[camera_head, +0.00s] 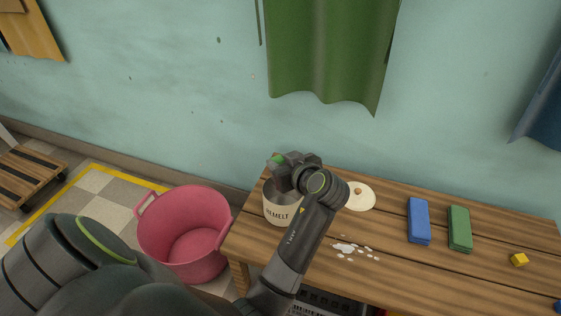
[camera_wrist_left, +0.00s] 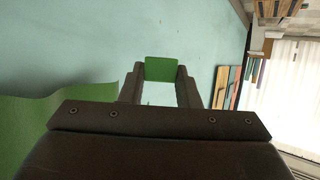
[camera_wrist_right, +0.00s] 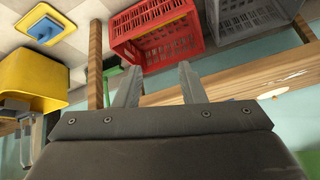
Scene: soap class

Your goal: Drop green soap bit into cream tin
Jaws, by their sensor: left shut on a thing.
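The cream tin (camera_head: 281,213), with dark lettering on its side, stands at the table's left end. Its round cream lid (camera_head: 359,197) lies on the table to the right of it. My left gripper (camera_head: 282,161) is above the tin, shut on the green soap bit (camera_head: 277,159). The left wrist view shows the green bit (camera_wrist_left: 161,69) between the fingertips. The gripper and wrist partly cover the tin's mouth, so its inside is hidden. My right gripper (camera_wrist_right: 157,72) is open and empty in the right wrist view, away from the tin.
A blue block (camera_head: 419,221) and a green block (camera_head: 459,229) lie on the wooden table (camera_head: 390,274), with a small yellow cube (camera_head: 519,259) further right. White flakes (camera_head: 352,249) are scattered near my left forearm. A pink tub (camera_head: 184,232) stands on the floor left of the table.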

